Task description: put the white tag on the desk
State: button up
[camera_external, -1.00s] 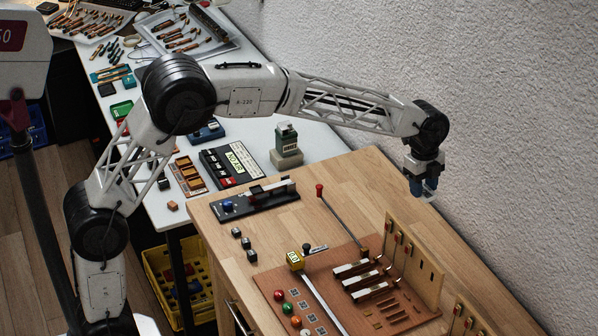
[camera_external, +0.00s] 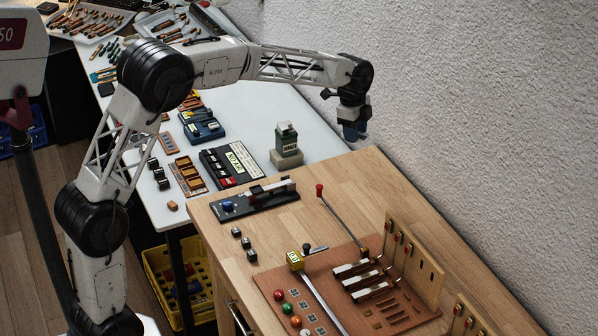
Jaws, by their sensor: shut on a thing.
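My gripper (camera_external: 353,134) has dark blue fingers pointing down and is shut, high up near the wall. In the picture it lies above the far right edge of the white-topped desk (camera_external: 262,110) and beyond the back corner of the wooden bench. The white tag is between the fingers but hidden from this side; I cannot make out its outline now. The desk's bare white top shows behind and below my arm.
A green-grey stamp-like block (camera_external: 286,140) stands on the desk near the gripper. A dark keypad box (camera_external: 231,164) and trays of tools (camera_external: 180,28) are also there. The wooden bench (camera_external: 345,180) carries a brown board (camera_external: 325,290) with levers. The rough wall borders the right.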

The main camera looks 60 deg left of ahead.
jog(key=s+a+n, duration=0.3)
jog(key=s+a, duration=0.5)
jog(key=a, duration=0.5)
jog(key=s+a+n, duration=0.3)
jog(key=s+a, duration=0.5)
jog(key=a, duration=0.4)
jog(key=s+a+n, duration=0.3)
jog(key=s+a, duration=0.6)
jog(key=a, duration=0.4)
jog(key=s+a+n+y, duration=0.1)
jog(key=s+a+n, duration=0.1)
jog(key=s+a, duration=0.8)
jog(key=shift+t, duration=0.3)
jog(key=f, duration=1)
jog(key=s+d+f, duration=0.1)
jog(key=f, duration=0.9)
jog(key=d+f, duration=0.1)
jog(key=f, duration=0.8)
jog(key=shift+s+f, duration=0.2)
jog(key=shift+f, duration=0.2)
jog(key=shift+a, duration=0.1)
jog(key=w+a, duration=0.3)
jog(key=a, duration=0.1)
jog(key=w+a+f, duration=0.1)
jog(key=w+a, duration=0.2)
jog(key=a, duration=0.1)
jog(key=w+a, duration=0.3)
jog(key=a, duration=0.2)
jog(key=shift+f, duration=0.25)
